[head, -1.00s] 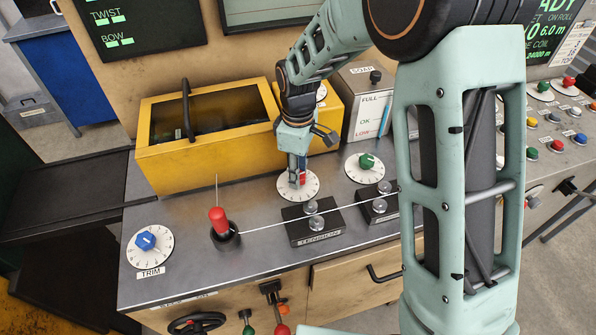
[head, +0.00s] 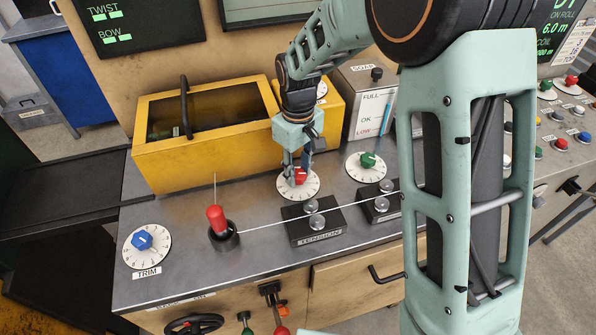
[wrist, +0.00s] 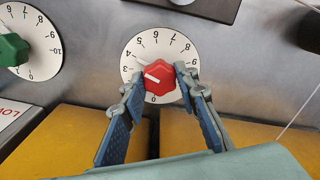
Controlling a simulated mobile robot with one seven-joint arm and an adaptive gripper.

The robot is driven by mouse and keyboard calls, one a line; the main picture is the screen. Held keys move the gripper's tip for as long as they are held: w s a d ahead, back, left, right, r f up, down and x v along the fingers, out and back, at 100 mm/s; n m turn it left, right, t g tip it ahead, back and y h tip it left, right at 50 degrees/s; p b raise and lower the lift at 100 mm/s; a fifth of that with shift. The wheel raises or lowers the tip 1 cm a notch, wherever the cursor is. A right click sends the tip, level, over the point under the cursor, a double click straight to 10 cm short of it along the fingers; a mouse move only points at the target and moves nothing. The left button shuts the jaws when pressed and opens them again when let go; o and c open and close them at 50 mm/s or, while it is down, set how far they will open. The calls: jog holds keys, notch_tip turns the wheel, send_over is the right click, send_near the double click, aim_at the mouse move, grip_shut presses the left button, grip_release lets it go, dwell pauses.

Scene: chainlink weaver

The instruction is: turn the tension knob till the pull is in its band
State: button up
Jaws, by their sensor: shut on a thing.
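The red knob (head: 300,175) sits on a white numbered dial (head: 303,193) behind the black block labelled TENSION (head: 318,238). My gripper (head: 297,174) reaches down from above, with its fingers closed on the knob's sides. In the wrist view, the two fingers (wrist: 160,76) grip the red knob (wrist: 158,84) from left and right. The knob's white mark points left, roughly towards the 3 on the dial. A taut white wire (head: 265,225) runs from the red-handled upright (head: 217,222) past the metal rollers on the block. No pull reading is readable in these frames.
A green knob (head: 368,161) on its dial stands to the right, and a blue trim knob (head: 142,240) at far left.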

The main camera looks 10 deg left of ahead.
aim_at(298, 173)
jog(key=o, duration=1.1)
jog(key=shift+o, duration=0.2)
notch_tip(298, 173, up, 12)
